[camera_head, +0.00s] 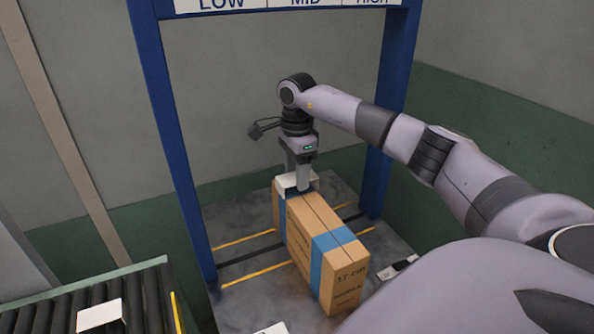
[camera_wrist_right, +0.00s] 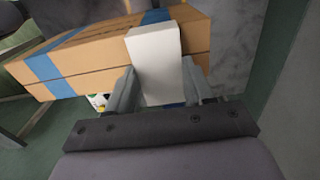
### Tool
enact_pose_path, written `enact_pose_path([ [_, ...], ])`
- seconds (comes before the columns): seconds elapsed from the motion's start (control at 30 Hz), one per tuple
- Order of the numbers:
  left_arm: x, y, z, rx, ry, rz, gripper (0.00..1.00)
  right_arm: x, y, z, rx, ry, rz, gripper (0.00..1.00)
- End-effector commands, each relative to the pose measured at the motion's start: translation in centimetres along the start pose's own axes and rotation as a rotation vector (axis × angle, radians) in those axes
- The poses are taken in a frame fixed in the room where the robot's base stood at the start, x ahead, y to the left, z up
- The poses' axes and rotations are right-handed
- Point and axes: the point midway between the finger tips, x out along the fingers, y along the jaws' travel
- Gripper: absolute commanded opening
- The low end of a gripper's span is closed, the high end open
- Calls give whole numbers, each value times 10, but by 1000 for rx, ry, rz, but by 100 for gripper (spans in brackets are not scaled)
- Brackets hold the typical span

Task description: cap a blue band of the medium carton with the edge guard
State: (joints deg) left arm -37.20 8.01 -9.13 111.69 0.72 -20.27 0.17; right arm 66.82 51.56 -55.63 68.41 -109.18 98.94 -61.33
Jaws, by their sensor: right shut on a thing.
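The carton (camera_head: 306,222) is a long brown box standing on the floor between blue posts, with two blue bands around it. The near band (camera_head: 332,242) is bare; the far band (camera_head: 283,217) is partly covered at the top. My right gripper (camera_head: 300,184) points down over the far end, shut on the white edge guard (camera_head: 284,184). In the right wrist view the guard (camera_wrist_right: 155,62) sits between the fingers (camera_wrist_right: 160,88), over the carton's edge, with blue band (camera_wrist_right: 156,16) showing behind it. Whether it is fully seated I cannot tell. My left gripper is out of view.
A blue frame (camera_head: 166,120) with LOW, MID and HIGH signs stands around the carton. A roller conveyor (camera_head: 150,292) with a white piece (camera_head: 100,315) on it is at lower left. A small black-and-white item (camera_head: 399,268) lies right of the carton.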

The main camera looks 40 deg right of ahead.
Motion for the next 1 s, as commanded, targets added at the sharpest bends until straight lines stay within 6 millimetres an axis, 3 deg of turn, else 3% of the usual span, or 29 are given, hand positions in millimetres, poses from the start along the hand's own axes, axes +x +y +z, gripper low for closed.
enact_pose_path([
  [0.9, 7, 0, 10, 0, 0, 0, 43, 24, 0, 0, 0, 0, 1, 24],
  [0.93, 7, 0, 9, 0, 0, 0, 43, 23, 0, 0, 0, 0, 1, 61],
  [1.0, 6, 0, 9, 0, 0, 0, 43, 23, 0, 0, 0, 0, 1, 81],
])
